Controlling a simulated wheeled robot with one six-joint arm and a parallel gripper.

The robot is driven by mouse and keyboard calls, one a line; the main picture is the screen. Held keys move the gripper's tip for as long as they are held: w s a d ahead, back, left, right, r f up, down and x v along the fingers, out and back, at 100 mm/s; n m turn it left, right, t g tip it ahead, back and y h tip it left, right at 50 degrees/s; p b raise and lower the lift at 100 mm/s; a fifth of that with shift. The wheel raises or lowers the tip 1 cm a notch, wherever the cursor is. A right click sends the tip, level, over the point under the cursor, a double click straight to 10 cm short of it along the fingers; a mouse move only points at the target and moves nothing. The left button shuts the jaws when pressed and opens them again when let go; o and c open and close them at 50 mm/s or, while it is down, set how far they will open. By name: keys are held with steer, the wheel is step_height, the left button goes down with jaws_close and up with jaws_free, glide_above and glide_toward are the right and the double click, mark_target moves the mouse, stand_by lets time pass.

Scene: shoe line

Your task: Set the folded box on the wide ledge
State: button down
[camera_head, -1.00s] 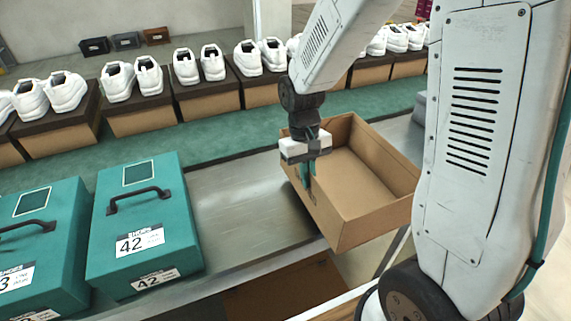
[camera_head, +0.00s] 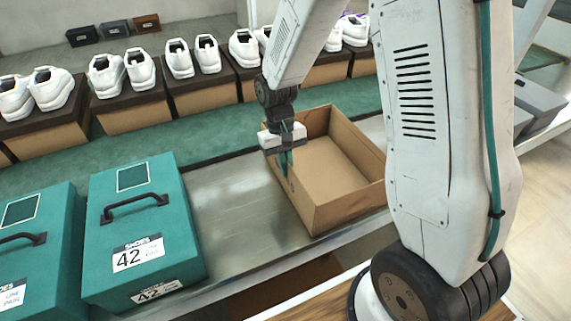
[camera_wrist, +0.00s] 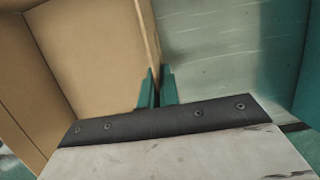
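The folded box (camera_head: 335,205) is an open, empty brown cardboard box. In the head view it is over the right part of the metal ledge (camera_head: 225,205), near its front edge. I cannot tell whether its base touches the metal. My gripper (camera_head: 286,168) points down at the box's left wall. In the wrist view the teal fingers (camera_wrist: 158,90) sit close together around the edge of that cardboard wall (camera_wrist: 90,55), shut on it. The box interior is left of the fingers and bare metal is right.
Teal shoe boxes with handles, one labelled 42 (camera_head: 140,225), stand on the left of the ledge. Behind runs a green strip (camera_head: 190,137) with white shoes on brown boxes (camera_head: 135,108). Bare metal lies between the teal box and the cardboard box. Grey boxes (camera_head: 540,100) stand at right.

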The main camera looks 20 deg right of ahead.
steer(key=shift+f, duration=0.15)
steer(key=c, duration=1.6)
jaws_free()
steer(key=shift+c, duration=0.2)
